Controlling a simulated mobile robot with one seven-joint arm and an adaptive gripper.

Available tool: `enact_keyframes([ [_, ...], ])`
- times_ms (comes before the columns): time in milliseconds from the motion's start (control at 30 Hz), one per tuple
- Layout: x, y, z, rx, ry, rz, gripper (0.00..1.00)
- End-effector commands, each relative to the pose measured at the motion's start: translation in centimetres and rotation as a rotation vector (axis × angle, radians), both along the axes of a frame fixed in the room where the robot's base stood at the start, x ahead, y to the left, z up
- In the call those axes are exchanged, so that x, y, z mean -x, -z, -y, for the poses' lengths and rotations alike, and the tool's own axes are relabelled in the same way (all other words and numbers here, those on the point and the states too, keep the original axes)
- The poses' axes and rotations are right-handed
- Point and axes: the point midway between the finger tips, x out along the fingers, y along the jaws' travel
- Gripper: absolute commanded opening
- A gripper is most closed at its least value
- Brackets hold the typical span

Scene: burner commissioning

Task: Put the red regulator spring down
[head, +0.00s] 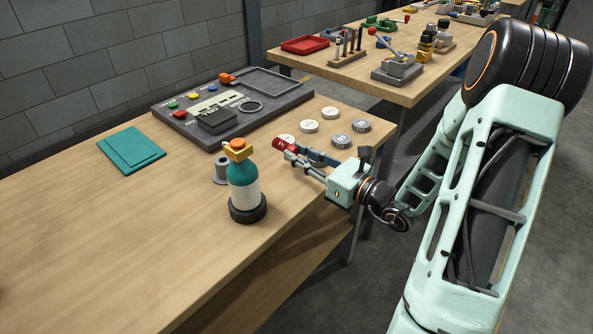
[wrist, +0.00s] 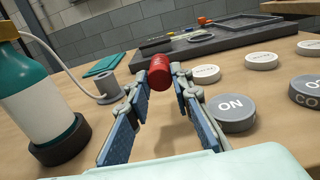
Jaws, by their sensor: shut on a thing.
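The red regulator spring (head: 279,143) is a small red cylinder at the tip of my gripper (head: 287,150). My gripper is shut on it. In the wrist view the spring (wrist: 160,74) sits between the two fingertips of the gripper (wrist: 161,82), above the wooden bench (wrist: 180,165). I cannot tell exactly how high it is held. The fingers reach in over the bench from its right edge, between the teal bottle and the round discs.
A teal gas bottle (head: 243,188) stands in a black base left of my gripper, with a grey spool (head: 220,172) behind it. Several discs (head: 337,140) lie nearby. A dark control panel (head: 230,105) and teal mats (head: 130,149) lie farther back. The bench's left front is clear.

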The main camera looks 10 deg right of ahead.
Motion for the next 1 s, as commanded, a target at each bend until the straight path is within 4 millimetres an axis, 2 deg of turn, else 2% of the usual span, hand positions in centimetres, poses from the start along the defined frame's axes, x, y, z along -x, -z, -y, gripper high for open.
enact_keyframes([
  [233,-1.1,1.5,-0.5,0.0,0.0,0.0,0.0],
  [433,-1.3,4.4,-0.5,-0.001,0.001,-0.001,0.0],
  [867,-1.2,5.1,-0.5,0.001,0.001,0.001,0.0],
  [900,-1.2,4.9,-0.5,0.001,0.001,0.001,0.25],
  [933,-1.2,4.9,-0.5,0.001,0.001,0.001,0.28],
  [1000,-1.2,4.9,-0.5,0.001,0.001,0.001,0.28],
])
